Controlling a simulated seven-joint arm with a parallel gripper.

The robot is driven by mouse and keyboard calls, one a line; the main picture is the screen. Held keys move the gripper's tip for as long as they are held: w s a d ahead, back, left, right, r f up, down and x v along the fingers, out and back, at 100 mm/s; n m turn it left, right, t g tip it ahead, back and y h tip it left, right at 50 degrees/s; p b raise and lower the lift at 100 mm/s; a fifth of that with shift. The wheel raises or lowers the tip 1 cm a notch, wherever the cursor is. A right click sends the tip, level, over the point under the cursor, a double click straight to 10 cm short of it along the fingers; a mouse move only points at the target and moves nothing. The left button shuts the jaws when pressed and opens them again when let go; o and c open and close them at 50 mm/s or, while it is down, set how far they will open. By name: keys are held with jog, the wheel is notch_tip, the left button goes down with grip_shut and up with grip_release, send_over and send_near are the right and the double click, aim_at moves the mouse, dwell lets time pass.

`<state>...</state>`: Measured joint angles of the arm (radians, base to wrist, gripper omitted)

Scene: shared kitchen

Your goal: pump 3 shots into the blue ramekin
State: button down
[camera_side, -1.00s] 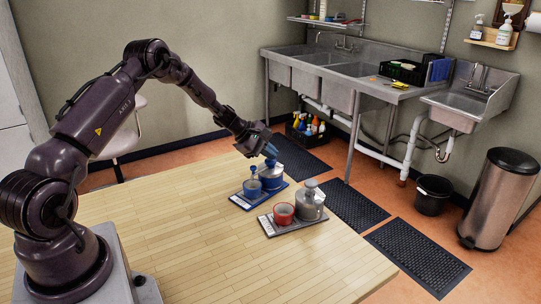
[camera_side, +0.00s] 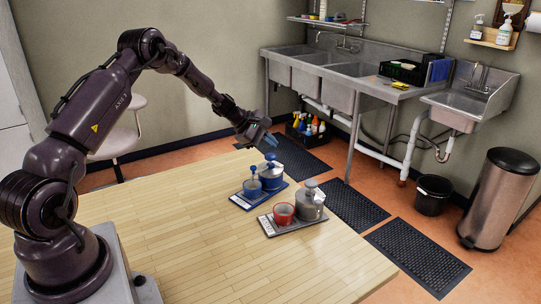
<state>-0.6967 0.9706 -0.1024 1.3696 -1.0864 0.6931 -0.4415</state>
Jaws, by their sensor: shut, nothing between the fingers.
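The blue ramekin (camera_side: 252,188) stands on a blue-edged tray (camera_side: 238,204) on the wooden table. Beside it on the right, on the same tray, is a grey pump jar with a blue top (camera_side: 271,180). A small blue upright part with a knob shows above the ramekin; I cannot tell what it belongs to. My gripper (camera_side: 270,142) is shut and empty, pointing down just above the blue pump top, with a small gap seeming to show between them. The inside of the ramekin is too small to make out.
A second tray (camera_side: 291,228) nearer the front holds a red ramekin (camera_side: 283,214) and a grey pump jar (camera_side: 310,206). The table (camera_side: 210,245) is clear to the left and front. Sinks and a bin stand beyond the table.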

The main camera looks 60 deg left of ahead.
aim_at(270, 156)
jog(key=shift+r, duration=3)
jog(key=shift+f, duration=3)
dwell(0.5)
jog(key=shift+f, duration=0.45)
